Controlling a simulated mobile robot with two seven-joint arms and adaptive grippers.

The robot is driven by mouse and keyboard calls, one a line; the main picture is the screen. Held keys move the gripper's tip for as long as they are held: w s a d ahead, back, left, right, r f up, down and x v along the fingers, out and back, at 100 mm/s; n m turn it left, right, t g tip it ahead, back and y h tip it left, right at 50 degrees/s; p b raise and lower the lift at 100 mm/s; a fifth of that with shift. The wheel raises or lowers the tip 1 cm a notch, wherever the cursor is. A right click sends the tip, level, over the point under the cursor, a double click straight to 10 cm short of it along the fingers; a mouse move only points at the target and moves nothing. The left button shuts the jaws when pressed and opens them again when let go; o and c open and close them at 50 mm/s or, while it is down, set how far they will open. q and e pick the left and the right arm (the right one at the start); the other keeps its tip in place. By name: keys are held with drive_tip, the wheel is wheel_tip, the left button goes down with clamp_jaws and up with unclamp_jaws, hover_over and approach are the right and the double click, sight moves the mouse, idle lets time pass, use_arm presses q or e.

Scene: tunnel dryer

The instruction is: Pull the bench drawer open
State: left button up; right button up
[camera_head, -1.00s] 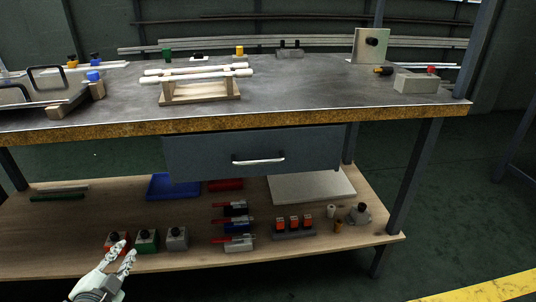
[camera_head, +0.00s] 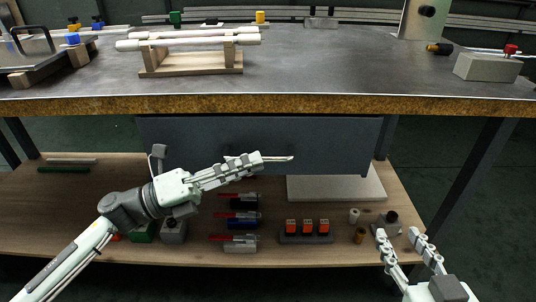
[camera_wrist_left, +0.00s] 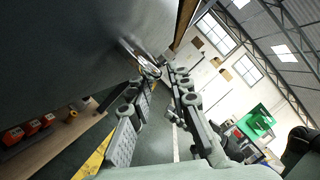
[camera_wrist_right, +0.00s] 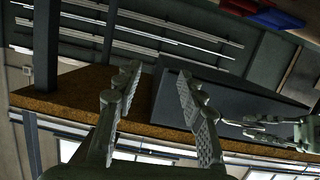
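The bench drawer (camera_head: 330,140) is a blue-grey front under the bench top and looks closed. Its pale bar handle (camera_head: 280,158) is partly hidden behind my left gripper (camera_head: 258,161), whose fingertips overlap the handle's middle. In the left wrist view the handle (camera_wrist_left: 143,60) lies at the fingertips of my left gripper (camera_wrist_left: 164,74). The fingers there are apart, with a narrow gap, and contact is unclear. My right gripper (camera_head: 396,233) is open and empty, low at the right, away from the drawer; its spread fingers also show in the right wrist view (camera_wrist_right: 157,73).
The bench top (camera_head: 320,75) overhangs the drawer and holds a wooden rack (camera_head: 190,68) with pale rods and a grey block (camera_head: 487,67). The lower shelf (camera_head: 80,205) carries a pale slab (camera_head: 335,188), red-topped blocks (camera_head: 305,238) and clamps. Floor right of the bench is clear.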

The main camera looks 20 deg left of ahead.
sight(265, 158)
use_arm(q)
drive_tip(key=shift+x, duration=1.85)
use_arm(e)
drive_tip(key=shift+s+d+f+g+h, duration=0.15)
drive_tip(key=shift+d+f+g, duration=0.2)
drive_tip(key=shift+f, duration=0.2)
drive_tip(key=shift+s+d+f+g+h, duration=0.15)
drive_tip(key=shift+d+f+g, duration=0.2)
drive_tip(key=shift+f, duration=0.2)
drive_tip(key=shift+w, duration=0.1)
use_arm(q)
clamp_jaws()
